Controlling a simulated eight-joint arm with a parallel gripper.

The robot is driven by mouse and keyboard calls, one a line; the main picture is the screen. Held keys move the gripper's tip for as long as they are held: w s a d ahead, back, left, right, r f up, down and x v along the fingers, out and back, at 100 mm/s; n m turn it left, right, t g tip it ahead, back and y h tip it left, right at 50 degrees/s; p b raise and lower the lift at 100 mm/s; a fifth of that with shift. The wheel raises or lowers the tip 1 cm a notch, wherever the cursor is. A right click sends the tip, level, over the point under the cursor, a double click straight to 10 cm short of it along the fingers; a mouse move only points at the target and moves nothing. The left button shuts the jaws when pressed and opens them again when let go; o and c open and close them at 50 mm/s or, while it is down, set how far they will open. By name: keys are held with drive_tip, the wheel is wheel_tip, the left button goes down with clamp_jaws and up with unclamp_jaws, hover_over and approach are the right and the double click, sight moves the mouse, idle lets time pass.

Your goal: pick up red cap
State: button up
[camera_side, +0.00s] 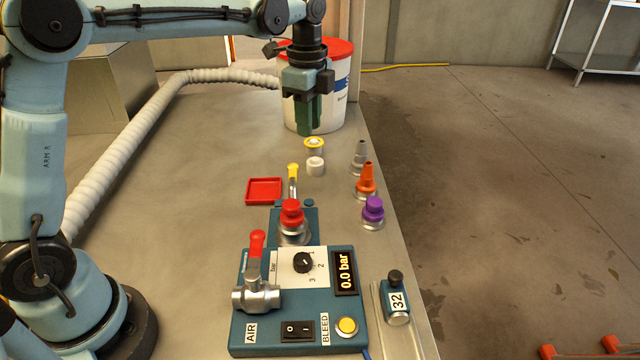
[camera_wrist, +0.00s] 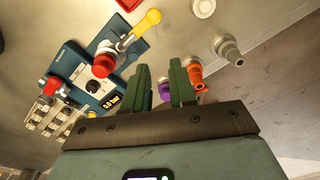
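The red cap (camera_side: 291,212) sits upright on a metal fitting on a blue block, behind the control panel in the side view. In the wrist view the red cap (camera_wrist: 103,66) is left of my fingers, beside a yellow-handled lever (camera_wrist: 147,22). My gripper (camera_side: 308,130) hangs high behind the cap in the side view, near the white bucket. In the wrist view my gripper (camera_wrist: 160,75) has its green fingers apart with nothing seen held between them. It is clear of the cap.
The blue panel (camera_side: 240,330) has a red-handled valve (camera_side: 257,262). Purple (camera_side: 373,207), orange (camera_side: 366,178) and grey (camera_side: 360,153) pieces stand along the right edge. A red tray (camera_side: 264,191) lies left of the cap. The bucket (camera_side: 338,100) stands behind. The left tabletop is mostly clear.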

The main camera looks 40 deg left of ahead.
drive_tip(key=o, duration=0.6)
drive_tip(key=shift+c, duration=0.2)
